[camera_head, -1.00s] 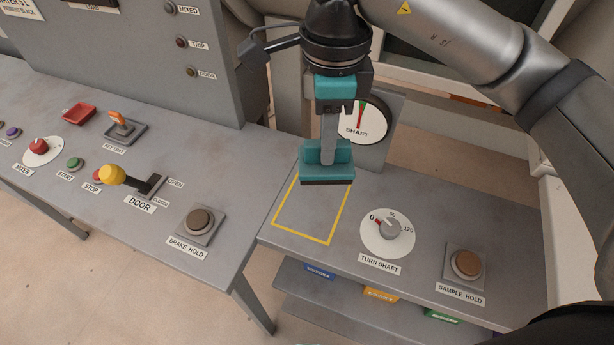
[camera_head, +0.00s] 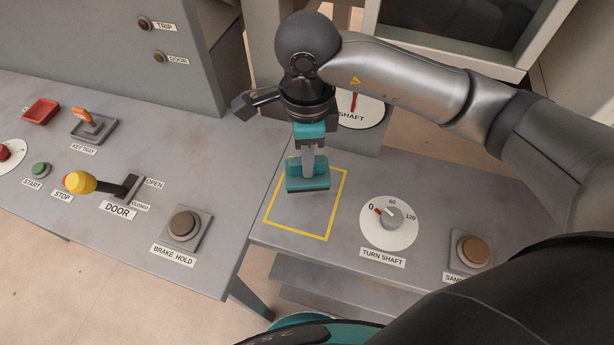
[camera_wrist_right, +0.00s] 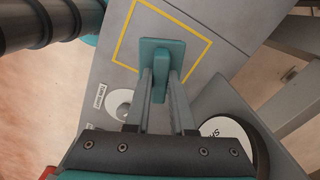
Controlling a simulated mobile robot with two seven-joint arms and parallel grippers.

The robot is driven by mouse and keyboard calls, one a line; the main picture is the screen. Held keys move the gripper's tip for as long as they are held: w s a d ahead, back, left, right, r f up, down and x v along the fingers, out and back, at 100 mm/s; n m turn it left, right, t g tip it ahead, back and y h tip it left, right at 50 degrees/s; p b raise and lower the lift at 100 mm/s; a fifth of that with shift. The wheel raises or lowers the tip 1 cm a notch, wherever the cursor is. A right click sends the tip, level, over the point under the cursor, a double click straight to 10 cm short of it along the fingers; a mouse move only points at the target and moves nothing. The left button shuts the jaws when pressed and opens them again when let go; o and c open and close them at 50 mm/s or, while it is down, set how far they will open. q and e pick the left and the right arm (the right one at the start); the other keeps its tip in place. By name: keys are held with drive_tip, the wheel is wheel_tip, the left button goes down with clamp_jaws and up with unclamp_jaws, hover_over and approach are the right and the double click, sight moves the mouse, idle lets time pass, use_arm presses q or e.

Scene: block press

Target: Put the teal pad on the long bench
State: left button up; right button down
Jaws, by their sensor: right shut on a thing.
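The teal pad (camera_head: 307,176) is a flat block with a dark underside and a raised teal grip. My right gripper (camera_head: 308,158) is shut on that grip and points down. It holds the pad over the back part of a yellow outline on the right-hand bench (camera_head: 345,240). The right wrist view shows the pad (camera_wrist_right: 175,46) within the outline and the fingers on its grip. I cannot tell whether the pad touches the bench top. Another bench (camera_head: 120,155), which looks longer, stands at the left. My left gripper is not in view.
A TURN SHAFT dial (camera_head: 389,222) and a SAMPLE HOLD button (camera_head: 474,251) are right of the outline. The SHAFT gauge (camera_head: 362,107) stands behind.

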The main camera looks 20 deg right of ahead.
wheel_tip(320, 180, down, 2)
drive_tip(key=shift+f, duration=0.25)
wheel_tip(320, 180, down, 4)
drive_tip(key=shift+b, duration=0.3)
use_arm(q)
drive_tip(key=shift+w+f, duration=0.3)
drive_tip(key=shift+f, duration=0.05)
use_arm(e)
drive_tip(key=shift+f, duration=0.15)
drive_tip(key=c, duration=0.8)
unclamp_jaws()
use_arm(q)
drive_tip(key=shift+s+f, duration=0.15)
use_arm(e)
drive_tip(key=shift+o, duration=0.2)
